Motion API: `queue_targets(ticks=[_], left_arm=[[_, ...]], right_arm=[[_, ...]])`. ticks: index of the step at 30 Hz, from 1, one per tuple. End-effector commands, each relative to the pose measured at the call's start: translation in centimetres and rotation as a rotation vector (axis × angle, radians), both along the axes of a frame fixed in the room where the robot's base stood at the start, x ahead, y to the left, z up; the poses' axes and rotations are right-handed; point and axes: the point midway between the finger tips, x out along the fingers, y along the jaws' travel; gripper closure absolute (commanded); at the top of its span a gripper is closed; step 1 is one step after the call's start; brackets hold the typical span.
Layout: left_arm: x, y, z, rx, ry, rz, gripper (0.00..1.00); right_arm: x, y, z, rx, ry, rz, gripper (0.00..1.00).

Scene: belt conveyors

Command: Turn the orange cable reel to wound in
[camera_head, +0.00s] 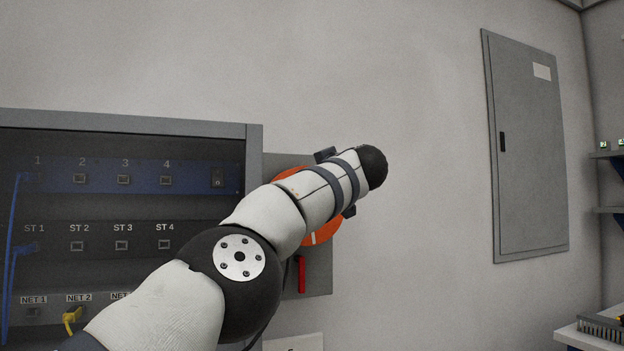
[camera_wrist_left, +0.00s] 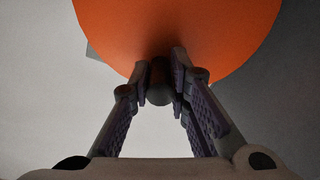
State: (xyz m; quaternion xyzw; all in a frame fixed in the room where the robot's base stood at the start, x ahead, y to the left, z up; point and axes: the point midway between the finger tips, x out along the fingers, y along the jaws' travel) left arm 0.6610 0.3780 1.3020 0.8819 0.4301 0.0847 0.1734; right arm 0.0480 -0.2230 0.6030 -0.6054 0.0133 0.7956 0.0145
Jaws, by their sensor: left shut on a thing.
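The orange cable reel (camera_head: 329,231) is on a grey panel (camera_head: 319,272) on the wall, mostly hidden behind my left forearm and wrist in the head view. A short white mark shows on its lower part. In the left wrist view the reel (camera_wrist_left: 180,25) fills the top as an orange disc. My left gripper (camera_wrist_left: 160,76) is at the disc's lower edge, its fingers shut around a dark round knob (camera_wrist_left: 159,95) that appears to be the reel's crank. The head view hides the fingers behind my wrist. My right gripper is in neither view.
A rack (camera_head: 254,150) with labelled ports, blue cables (camera_head: 12,245) and a yellow plug (camera_head: 73,316) stands at the left. A red lever (camera_head: 302,274) hangs below the reel. A grey wall cabinet (camera_head: 527,150) is at the right; the wall between is bare.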

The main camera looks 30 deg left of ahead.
Motion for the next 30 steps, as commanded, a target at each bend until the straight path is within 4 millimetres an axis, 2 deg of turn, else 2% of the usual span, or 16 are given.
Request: queue_targets(ticks=[9, 10, 12, 13, 23, 30], left_arm=[[-0.1, 0.0, 0.1, 0.002, -0.002, 0.001, 1.0], [-0.1, 0.0, 0.1, 0.002, -0.002, 0.001, 0.81], [-0.1, 0.0, 0.1, 0.001, -0.002, 0.001, 0.65], [-0.1, 0.0, 0.1, 0.001, -0.002, 0.001, 0.62], [-0.1, -0.1, 0.1, 0.0, -0.001, 0.0, 0.62], [-1.7, -2.0, 0.1, 0.002, 0.001, -0.002, 0.62]], right_arm=[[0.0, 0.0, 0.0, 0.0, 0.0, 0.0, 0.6], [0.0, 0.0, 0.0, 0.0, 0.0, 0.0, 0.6], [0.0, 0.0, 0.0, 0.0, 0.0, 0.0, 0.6], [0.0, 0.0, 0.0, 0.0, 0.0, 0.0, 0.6], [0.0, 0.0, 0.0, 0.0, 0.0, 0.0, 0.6], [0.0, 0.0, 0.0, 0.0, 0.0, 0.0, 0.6]])
